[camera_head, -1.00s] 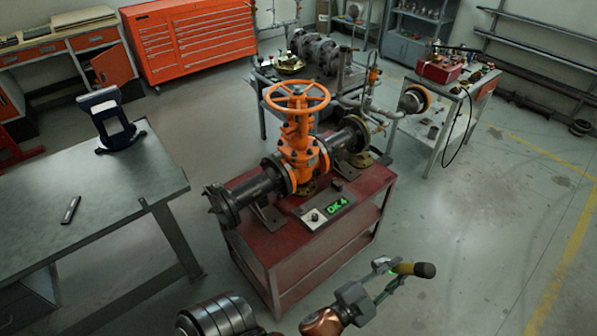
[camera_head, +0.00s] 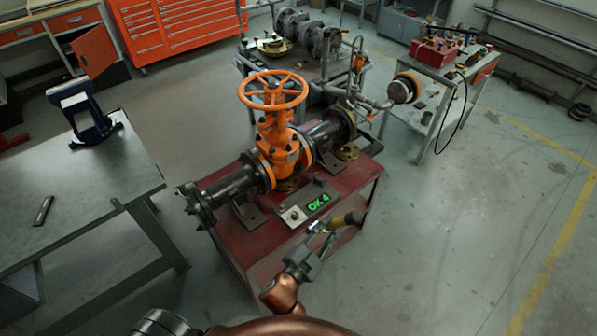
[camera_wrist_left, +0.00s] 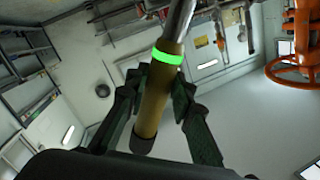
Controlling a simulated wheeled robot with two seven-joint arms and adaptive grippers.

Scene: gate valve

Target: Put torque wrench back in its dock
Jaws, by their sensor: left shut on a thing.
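My left gripper (camera_head: 322,237) is shut on the torque wrench in the head view, low in front of the red cart. The wrench's olive handle with a dark end (camera_head: 349,219) points up and right, overlapping the cart's front right side in the picture. In the left wrist view the fingers (camera_wrist_left: 157,88) close around the olive handle (camera_wrist_left: 153,108). A bright green band (camera_wrist_left: 167,57) rings the handle, and a metal shaft (camera_wrist_left: 180,22) runs up out of the frame. I cannot make out the dock for certain. My right gripper is not in view.
The red cart (camera_head: 262,262) carries the orange-handwheel gate valve (camera_head: 276,135) and a small panel showing green "OK 4" (camera_head: 318,203). A grey bench (camera_head: 85,190) stands at left with a dark stand (camera_head: 80,110). Open floor (camera_head: 450,240) lies right of the cart.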

